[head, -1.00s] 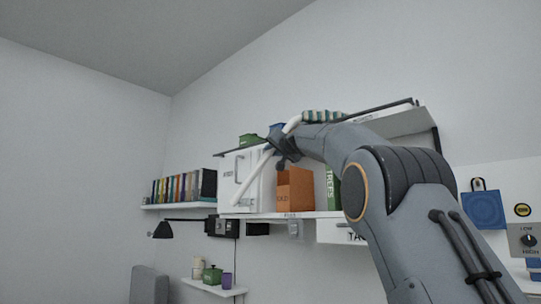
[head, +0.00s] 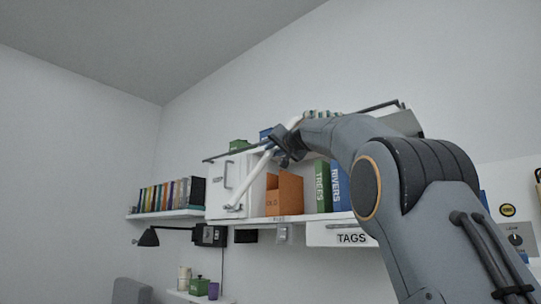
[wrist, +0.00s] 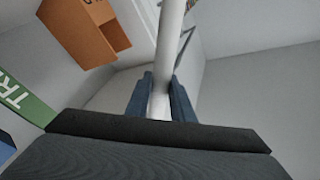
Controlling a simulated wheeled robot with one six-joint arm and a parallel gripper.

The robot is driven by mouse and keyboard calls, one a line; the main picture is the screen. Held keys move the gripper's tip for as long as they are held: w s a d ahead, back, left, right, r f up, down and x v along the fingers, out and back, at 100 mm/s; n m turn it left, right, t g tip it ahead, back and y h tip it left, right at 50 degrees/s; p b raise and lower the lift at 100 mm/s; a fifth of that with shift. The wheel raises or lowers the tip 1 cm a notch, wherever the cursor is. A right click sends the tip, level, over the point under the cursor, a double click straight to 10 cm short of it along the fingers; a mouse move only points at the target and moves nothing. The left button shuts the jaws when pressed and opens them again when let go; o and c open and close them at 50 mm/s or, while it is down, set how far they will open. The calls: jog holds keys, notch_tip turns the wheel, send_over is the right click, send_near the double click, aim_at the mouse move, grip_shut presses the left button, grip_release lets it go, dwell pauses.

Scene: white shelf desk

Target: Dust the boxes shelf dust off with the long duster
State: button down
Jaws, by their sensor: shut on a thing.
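My gripper (head: 280,150) is shut on a white rod, the duster's handle (head: 254,178). The rod slants down and left in front of a white cabinet. In the wrist view the handle (wrist: 168,55) runs up between my two blue fingers (wrist: 161,98). A green box (head: 238,145) and a blue box (head: 265,134) show above the cabinet, partly hidden. A pale striped piece (head: 321,113) shows just above my arm; I cannot tell whether it is the duster's head. I cannot make out dust.
The white cabinet (head: 222,190), an orange file box (head: 284,194) and green and blue binders stand on the lower shelf. A dark bar (head: 228,154) runs along the upper shelf. A lamp (head: 148,238) and books (head: 172,194) are at left. The orange box (wrist: 85,30) is close in the wrist view.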

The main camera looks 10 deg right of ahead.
jog(key=shift+s+d+b, duration=4.35)
jog(key=shift+s+b, duration=0.05)
jog(key=shift+s, duration=1.05)
jog(key=w+a+p, duration=1.3)
jog(key=w+p, duration=0.1)
jog(key=w, duration=0.2)
jog(key=shift+w, duration=0.3)
jog(key=shift+r, duration=0.1)
